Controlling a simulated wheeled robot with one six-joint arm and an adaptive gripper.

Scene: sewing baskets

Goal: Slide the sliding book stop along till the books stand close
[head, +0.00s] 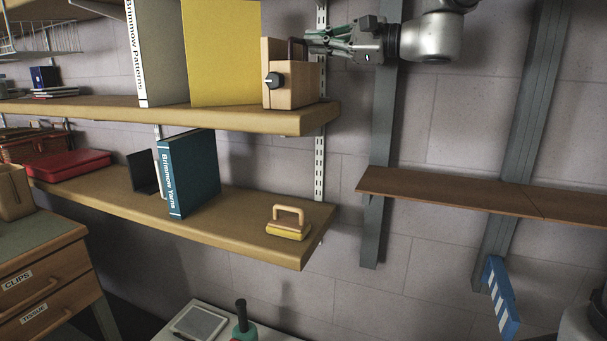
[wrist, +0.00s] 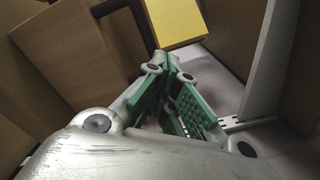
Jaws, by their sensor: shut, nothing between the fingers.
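The sliding book stop (head: 291,88) is a pale wooden block with a dark knob on its front, at the right end of the upper shelf (head: 215,114). To its left stand a yellow book (head: 222,55) and a grey book (head: 165,60) labelled Brimnow Patterns. The stop's left side meets the yellow book's edge in the head view; I cannot tell whether they touch. My gripper (head: 308,42) is shut and empty at the stop's upper right, by its dark handle. In the wrist view the green-padded fingers (wrist: 168,62) are near the stop (wrist: 75,55) and yellow book (wrist: 175,20).
A lower shelf (head: 240,212) holds a teal book (head: 192,172), a dark bookend (head: 143,172) and a yellow-based block with a wooden handle (head: 288,224). A brown shelf (head: 450,190) is at right. Metal uprights run up the wall.

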